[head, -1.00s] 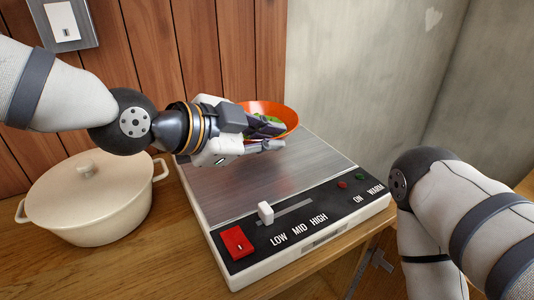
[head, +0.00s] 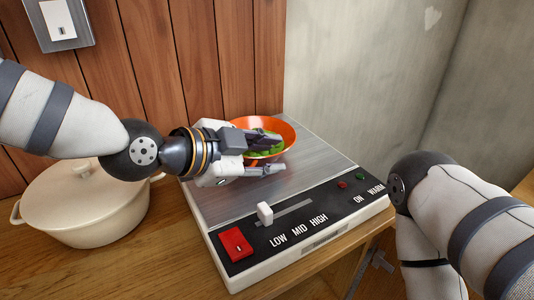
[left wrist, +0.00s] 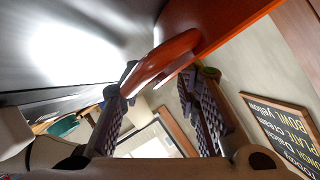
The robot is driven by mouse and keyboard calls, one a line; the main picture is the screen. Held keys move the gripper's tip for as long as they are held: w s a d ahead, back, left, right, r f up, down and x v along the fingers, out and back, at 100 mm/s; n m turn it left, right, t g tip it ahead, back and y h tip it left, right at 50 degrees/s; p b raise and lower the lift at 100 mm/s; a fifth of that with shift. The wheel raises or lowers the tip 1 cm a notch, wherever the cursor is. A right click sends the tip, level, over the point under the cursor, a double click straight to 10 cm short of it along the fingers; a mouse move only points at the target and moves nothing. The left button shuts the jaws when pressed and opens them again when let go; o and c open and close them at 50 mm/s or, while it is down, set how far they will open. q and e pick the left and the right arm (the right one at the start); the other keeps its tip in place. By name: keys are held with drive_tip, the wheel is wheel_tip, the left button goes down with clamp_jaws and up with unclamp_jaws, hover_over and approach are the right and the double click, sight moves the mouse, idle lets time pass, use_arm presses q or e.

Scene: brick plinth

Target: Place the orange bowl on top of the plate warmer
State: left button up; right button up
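The orange bowl (head: 283,128), with green pieces inside, appears to rest on the back part of the plate warmer's metal top (head: 318,165). My left gripper (head: 277,154) is open at the bowl's near left side, its two fingers spread apart. In the left wrist view the bowl (left wrist: 215,22) is at the top, with part of its orange edge between or just beyond the fingertips (left wrist: 158,78). I cannot tell whether a finger still touches it. My right arm enters from the right; its gripper is out of view.
A cream lidded pot (head: 85,205) stands left of the warmer on the wooden counter (head: 165,255). The warmer's front panel has a red switch (head: 235,244) and a white slider (head: 265,212). A wooden wall and a grey wall stand behind. The warmer top's right part is clear.

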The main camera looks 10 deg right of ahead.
use_arm(q)
drive_tip(key=shift+s+a+r, duration=0.1)
drive_tip(key=shift+a+r, duration=0.1)
drive_tip(key=shift+r, duration=0.2)
drive_tip(key=p+v, duration=0.1)
drive_tip(key=v, duration=1)
drive_tip(key=shift+p, duration=0.35)
drive_tip(key=shift+s+a, duration=0.15)
drive_tip(key=shift+a, duration=0.05)
use_arm(e)
drive_tip(key=shift+w+r+t, duration=0.5)
drive_tip(key=shift+w+r, duration=0.6)
drive_tip(key=shift+w, duration=0.05)
